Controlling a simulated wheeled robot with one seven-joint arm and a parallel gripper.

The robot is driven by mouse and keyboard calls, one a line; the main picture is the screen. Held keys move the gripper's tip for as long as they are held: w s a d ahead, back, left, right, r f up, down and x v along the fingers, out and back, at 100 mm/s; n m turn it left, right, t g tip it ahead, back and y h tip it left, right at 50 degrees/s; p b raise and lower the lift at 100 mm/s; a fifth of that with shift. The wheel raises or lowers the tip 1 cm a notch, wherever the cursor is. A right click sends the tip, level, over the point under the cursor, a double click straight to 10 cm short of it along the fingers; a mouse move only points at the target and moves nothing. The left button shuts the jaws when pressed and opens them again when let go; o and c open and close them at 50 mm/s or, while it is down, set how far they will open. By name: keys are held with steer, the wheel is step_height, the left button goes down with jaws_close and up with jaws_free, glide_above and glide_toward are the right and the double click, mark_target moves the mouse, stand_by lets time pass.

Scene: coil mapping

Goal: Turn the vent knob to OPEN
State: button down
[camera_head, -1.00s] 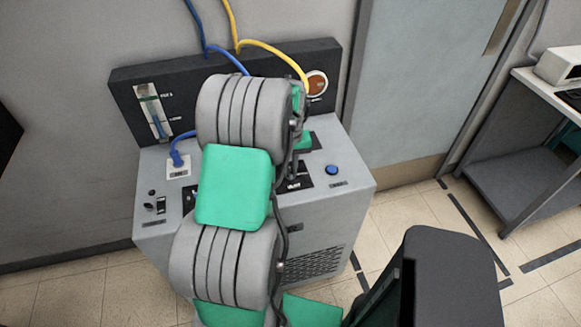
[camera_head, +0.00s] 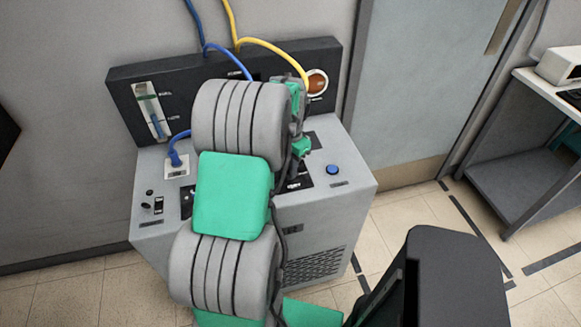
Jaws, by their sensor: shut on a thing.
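The grey console (camera_head: 330,205) stands against the wall, with a dark back panel. A dark label plate (camera_head: 294,185) with pale lettering, apparently VENT, lies on its sloped top. The vent knob is hidden behind my arm and wrist, so its pointer cannot be read. My gripper (camera_head: 289,168) is mostly hidden. Only a dark part of it shows below the green wrist piece (camera_head: 301,147), just above the label plate. It is down at the console top and shut on what appears to be the vent knob.
A blue button (camera_head: 333,170) is right of the gripper. A blue plug (camera_head: 175,158) and small switches (camera_head: 158,206) are at the left. A gauge (camera_head: 152,110) and an amber round lamp (camera_head: 317,82) are on the back panel. Blue and yellow (camera_head: 262,46) cables hang behind.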

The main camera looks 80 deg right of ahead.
steer(key=m, duration=0.5)
steer(key=shift+w+m, duration=0.1)
steer(key=shift+m, duration=0.3)
steer(key=shift+r, duration=0.1)
steer(key=c, duration=1.6)
jaws_free()
steer(key=shift+o, duration=0.7)
steer(key=shift+b, duration=0.3)
step_height(320, 180, up, 8)
steer(key=shift+f+b, duration=0.15)
steer(key=shift+b, duration=0.25)
